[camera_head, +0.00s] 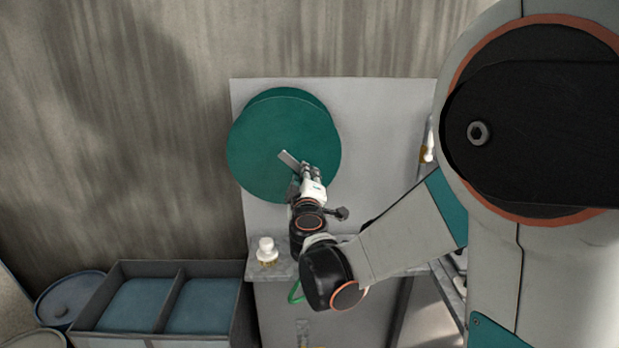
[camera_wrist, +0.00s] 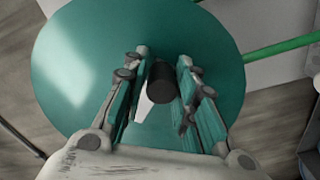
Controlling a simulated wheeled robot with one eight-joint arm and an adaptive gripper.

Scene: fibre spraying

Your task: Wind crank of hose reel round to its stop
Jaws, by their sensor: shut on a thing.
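The hose reel (camera_head: 265,150) is a large teal disc in front of a pale upright panel, and it fills much of the wrist view (camera_wrist: 85,60). Its crank is a short light-grey arm (camera_head: 288,159) on the disc's face, pointing up-left from my gripper in the head view. My gripper (camera_head: 308,180) is at the lower right part of the disc. In the wrist view my gripper (camera_wrist: 164,75) has its two fingers on either side of the dark round crank handle (camera_wrist: 160,84), shut on it. The fingers partly hide the crank arm (camera_wrist: 143,106).
A green hose (camera_wrist: 285,46) runs off to the right in the wrist view. A white knobbed brush (camera_head: 267,247) stands on the ledge below the reel. A two-part grey bin (camera_head: 173,300) with blue contents and a blue drum (camera_head: 68,297) stand at lower left.

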